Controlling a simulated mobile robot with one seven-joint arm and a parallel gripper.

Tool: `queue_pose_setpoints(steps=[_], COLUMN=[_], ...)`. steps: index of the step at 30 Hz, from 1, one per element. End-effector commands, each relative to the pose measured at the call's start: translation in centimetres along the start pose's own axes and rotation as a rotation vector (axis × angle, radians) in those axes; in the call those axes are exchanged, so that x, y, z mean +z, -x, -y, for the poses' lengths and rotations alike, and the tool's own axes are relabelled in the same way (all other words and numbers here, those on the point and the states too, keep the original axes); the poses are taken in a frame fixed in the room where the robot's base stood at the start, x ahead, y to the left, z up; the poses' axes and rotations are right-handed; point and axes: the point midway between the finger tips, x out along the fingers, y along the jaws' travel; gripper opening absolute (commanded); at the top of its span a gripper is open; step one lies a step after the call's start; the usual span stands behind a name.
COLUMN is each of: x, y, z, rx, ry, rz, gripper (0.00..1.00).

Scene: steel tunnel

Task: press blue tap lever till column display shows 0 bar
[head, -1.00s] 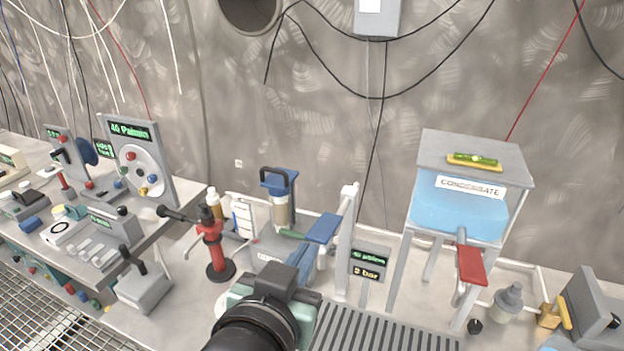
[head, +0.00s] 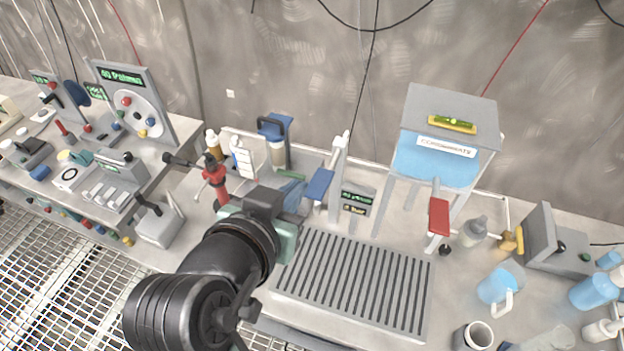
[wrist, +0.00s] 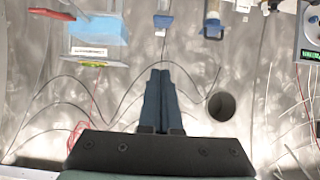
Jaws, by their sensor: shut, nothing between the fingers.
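A blue tap lever (head: 320,184) sticks out from the white column (head: 338,165) towards the front and slopes down; it also shows at the top of the wrist view (wrist: 163,20), which is upside down. The column display (head: 357,200) at its right has a green line and an orange line; the orange figure is too blurred to read now. My gripper (head: 294,188) is just left of the lever's near end, fingers shut and empty. In the wrist view the shut dark teal fingers (wrist: 159,72) point at the lever, with a visible gap between.
A slotted grey drain grate (head: 350,285) lies in front of the column. A blue condensate tank (head: 435,165) with a red lever (head: 438,216) stands at right. A red stand (head: 215,178) and a blue-topped filter (head: 275,140) are at left. Mugs crowd the front right.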

Motion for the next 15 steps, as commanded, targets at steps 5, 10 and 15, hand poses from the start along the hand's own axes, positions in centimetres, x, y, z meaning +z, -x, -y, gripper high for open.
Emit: queue_pose_setpoints(steps=[5, 10, 15], x=[0.0, -0.1, -0.2], y=[-0.1, -1.5, -4.6], z=[0.0, -0.1, -0.1], rx=[0.000, 0.004, 0.005], ry=[0.000, 0.001, 0.002], rz=[0.000, 0.001, 0.003], gripper=[0.00, 0.00, 0.00])
